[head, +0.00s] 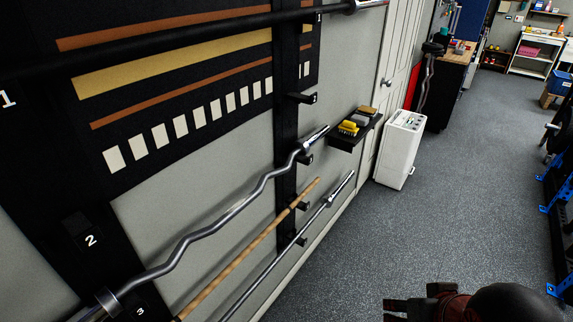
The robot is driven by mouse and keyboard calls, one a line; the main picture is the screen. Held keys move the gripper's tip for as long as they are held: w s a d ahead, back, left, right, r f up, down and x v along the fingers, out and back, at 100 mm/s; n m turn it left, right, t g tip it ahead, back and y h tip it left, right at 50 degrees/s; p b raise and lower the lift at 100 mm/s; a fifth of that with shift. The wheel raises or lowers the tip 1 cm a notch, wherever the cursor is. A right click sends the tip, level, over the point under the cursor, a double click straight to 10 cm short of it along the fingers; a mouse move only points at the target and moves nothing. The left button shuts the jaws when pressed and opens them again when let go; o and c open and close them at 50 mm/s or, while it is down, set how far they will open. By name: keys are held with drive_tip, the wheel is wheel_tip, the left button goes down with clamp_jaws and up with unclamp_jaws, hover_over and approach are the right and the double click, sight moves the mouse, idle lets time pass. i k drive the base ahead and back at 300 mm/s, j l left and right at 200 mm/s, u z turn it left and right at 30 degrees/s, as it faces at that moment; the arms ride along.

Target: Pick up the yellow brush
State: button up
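The yellow brush (348,127) lies on a small black wall shelf (345,142), at the shelf's near end. It is small in the head view and its bristles are hard to make out. My gripper (393,311) is at the bottom edge of the head view, partly cut off by the frame. Its dark fingers point left with a gap between them, and nothing shows in it. It is well apart from the shelf and the brush.
A grey item (360,118) and a tan item (368,109) lie behind the brush on the shelf. A white boxy appliance (400,150) stands right of the shelf. Bars on wall hooks, including a curved bar (238,208), stretch along the left wall. Grey floor (440,220) is clear. Blue rack parts (548,208) stand at right.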

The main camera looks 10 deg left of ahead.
sight(349, 127)
drive_tip(key=i+z, duration=0.15)
drive_tip(key=i, duration=0.35)
drive_tip(key=i+j+z, duration=0.15)
drive_tip(key=i, duration=0.3)
drive_tip(key=i+z, duration=0.15)
drive_tip(key=i, duration=0.35)
drive_tip(key=i+j+z, duration=0.1)
drive_tip(key=i+j, duration=0.15)
drive_tip(key=i, duration=0.2)
drive_tip(key=i+j+z, duration=0.15)
drive_tip(key=i, duration=0.3)
drive_tip(key=i+j+z, duration=0.15)
drive_tip(key=i+j, duration=0.15)
drive_tip(key=i, duration=0.15)
